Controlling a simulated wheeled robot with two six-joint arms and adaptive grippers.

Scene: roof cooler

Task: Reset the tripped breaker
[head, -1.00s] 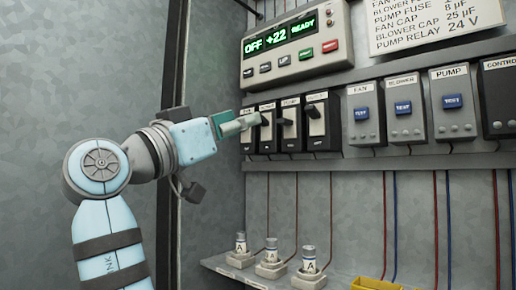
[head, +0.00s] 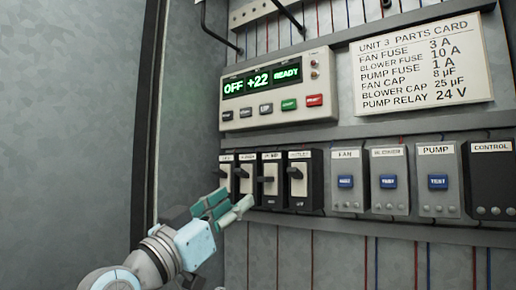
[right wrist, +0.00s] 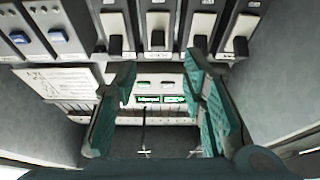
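A row of black breakers with toggle levers sits left of the grey modules. The fourth breaker (head: 304,195) is in clear view; the third (head: 272,195) and second (head: 246,160) stand left of it, and the leftmost (head: 226,160) is partly hidden by my gripper. The third lever looks slightly lower than the fourth; which one is tripped I cannot tell. My right gripper (head: 230,206) is in front of the lower left breakers. In the right wrist view the gripper (right wrist: 160,100) has its teal fingers apart with nothing between them. My left gripper is not in view.
A control panel (head: 265,113) above reads OFF, +22, READY. FAN (head: 347,200), BLOWER (head: 391,200) and PUMP (head: 439,200) modules and a dark CONTROL module (head: 492,190) stand right. A parts card (head: 425,65) hangs above. Wires run below; a cabinet wall is left.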

